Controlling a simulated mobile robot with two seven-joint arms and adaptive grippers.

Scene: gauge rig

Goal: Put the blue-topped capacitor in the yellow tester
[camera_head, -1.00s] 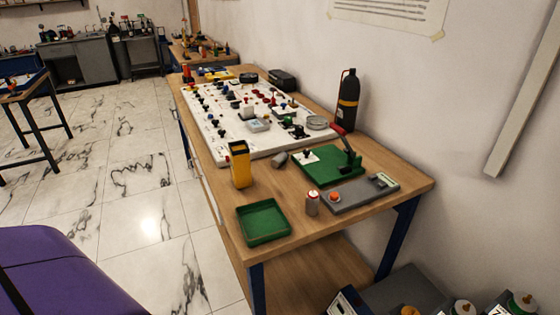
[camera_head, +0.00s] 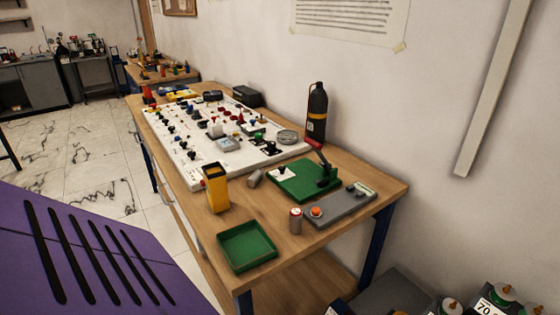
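The yellow tester (camera_head: 216,190), an upright yellow box with a dark opening or panel on its face, stands near the table's left edge. A small grey cylinder with a red top (camera_head: 296,219) stands upright right of the green tray (camera_head: 232,263). A grey cylinder (camera_head: 255,178) lies on its side between the tester and the green board; the colour of its ends cannot be made out. I cannot pick out a blue-topped capacitor for certain. Neither of my grippers is in view.
The wooden table (camera_head: 330,235) also holds a green board with a black lever (camera_head: 294,190), a grey device with an orange button (camera_head: 348,204), a white panel crowded with small parts (camera_head: 190,172) and a black bottle (camera_head: 316,118). The wall is close behind.

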